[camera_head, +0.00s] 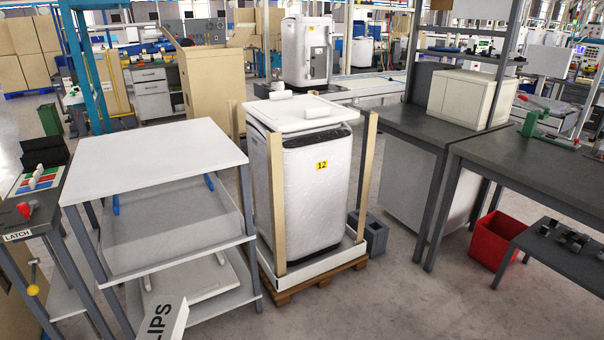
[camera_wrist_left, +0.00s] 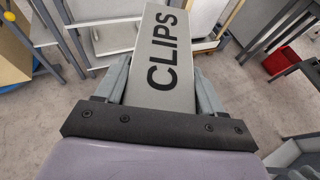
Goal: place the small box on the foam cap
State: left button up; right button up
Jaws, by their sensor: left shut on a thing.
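The small box (camera_head: 172,322), a pale grey block with black letters, shows at the bottom edge of the head view, where "LIPS" is readable. It also shows in the left wrist view (camera_wrist_left: 165,50), marked "CLIPS". My left gripper (camera_wrist_left: 163,75) is shut on it, one finger along each side. The foam cap (camera_head: 300,114) is a white slab on top of the wrapped white appliance marked 12, in the middle of the head view. Two small white raised pieces show on the cap. The held box is lower and nearer than the cap, apart from it. My right gripper is in neither view.
Wooden corner posts (camera_head: 367,178) stand around the appliance on a pallet (camera_head: 318,280). A white-topped shelf rack (camera_head: 150,160) stands left of it. A dark bench (camera_head: 545,172) and a red bin (camera_head: 494,240) are at right. Grey floor lies between.

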aim_at(297, 107)
jog(key=i+l, duration=0.5)
jog(key=i, duration=0.15)
jog(key=i+l, duration=0.5)
jog(key=i, duration=0.15)
jog(key=i+l, duration=0.5)
jog(key=i, duration=0.15)
